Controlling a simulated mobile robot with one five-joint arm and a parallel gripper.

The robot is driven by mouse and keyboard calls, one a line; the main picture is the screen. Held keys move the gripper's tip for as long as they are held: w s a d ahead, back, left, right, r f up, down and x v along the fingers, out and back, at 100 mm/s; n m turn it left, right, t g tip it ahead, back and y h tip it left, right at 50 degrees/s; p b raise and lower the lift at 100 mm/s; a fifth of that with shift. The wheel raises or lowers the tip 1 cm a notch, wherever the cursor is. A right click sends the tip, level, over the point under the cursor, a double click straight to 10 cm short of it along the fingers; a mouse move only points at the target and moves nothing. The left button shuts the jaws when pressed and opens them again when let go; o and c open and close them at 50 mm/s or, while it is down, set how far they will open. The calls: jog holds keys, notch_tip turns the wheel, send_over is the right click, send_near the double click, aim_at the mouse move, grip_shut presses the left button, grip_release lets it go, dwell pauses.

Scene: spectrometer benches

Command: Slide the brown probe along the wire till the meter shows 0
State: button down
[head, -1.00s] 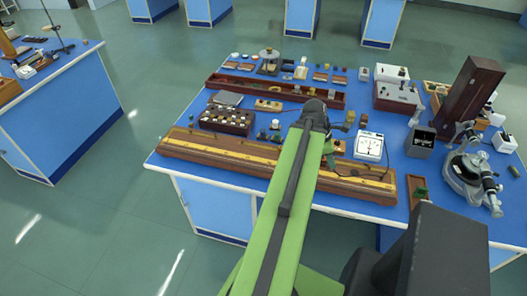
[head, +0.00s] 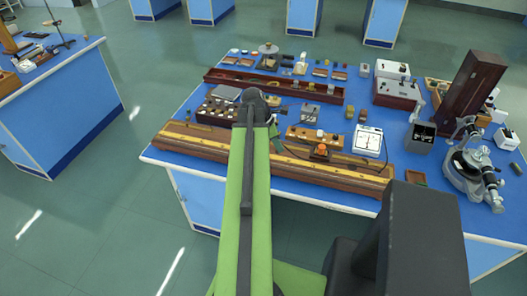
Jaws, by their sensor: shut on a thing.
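The long wooden wire board (head: 330,174) lies along the near edge of the bench, with a pale strip along its length. My gripper (head: 273,131) is at the board's left-middle part; only a dark green sliver of it shows beside my arm. The jaws are shut, and the brown probe in them is hidden behind my arm. A dark lead curves from beside the gripper along the board towards the meter. The white meter (head: 367,142) stands behind the board's right part. Its needle is too small to read.
A small wooden block with an orange-brown knob (head: 320,150) stands just behind the board, right of my gripper. A dark box of several pale knobs (head: 217,110) is at left. A dark instrument (head: 471,165) stands at right. The blue bench is crowded.

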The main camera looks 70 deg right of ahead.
jog(key=w+f+b, duration=0.1)
jog(key=f+b, duration=0.1)
jog(key=w+f+b, duration=0.2)
jog(key=f, duration=0.1)
jog(key=w+f+b, duration=0.2)
jog(key=shift+w+a+f+b, duration=0.1)
jog(key=shift+w+f+b, duration=0.1)
jog(key=shift+f+b, duration=0.1)
dwell(0.7)
jog(key=shift+a, duration=0.1)
dwell(1.4)
dwell(2.5)
jog(key=shift+w, duration=0.2)
jog(key=shift+w, duration=2.3)
jog(key=shift+s+a+f, duration=0.1)
jog(key=shift+a+f, duration=0.05)
jog(key=shift+a, duration=0.05)
